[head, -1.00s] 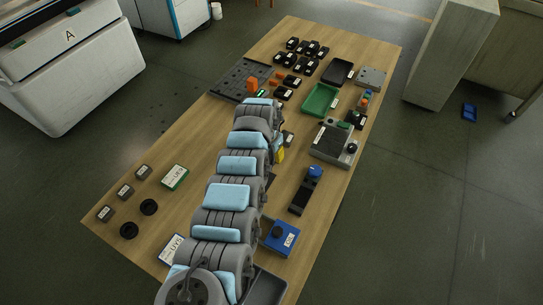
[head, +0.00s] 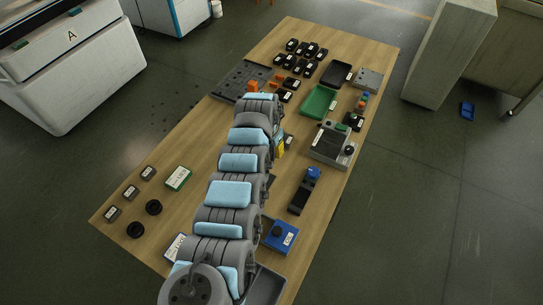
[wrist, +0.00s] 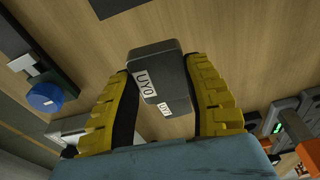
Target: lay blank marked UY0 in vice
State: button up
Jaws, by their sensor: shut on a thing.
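My gripper (wrist: 160,72) is shut on a dark grey block, the blank marked UY0 (wrist: 173,64), in the wrist view. The yellow fingers press its two sides, and two white labels face the camera. The block hangs over bare wood, but its height is unclear. In the head view my arm hides the block; only a bit of yellow finger (head: 281,147) shows. A dark fixture with a blue round knob (head: 303,191) may be the vice, but I cannot be sure. Its blue knob (wrist: 45,97) is at left in the wrist view.
A grey device with a black knob (head: 331,147), a green tray (head: 319,102) and several black labelled blocks (head: 303,52) fill the table's far part. A blue box (head: 280,236) is at the near right. Black rings (head: 153,207) and small labelled blocks (head: 130,192) are at left, with bare wood around them.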

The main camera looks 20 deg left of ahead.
jog(key=shift+w+r+p, duration=0.1)
jog(key=shift+r+p, duration=0.85)
jog(key=shift+r, duration=0.35)
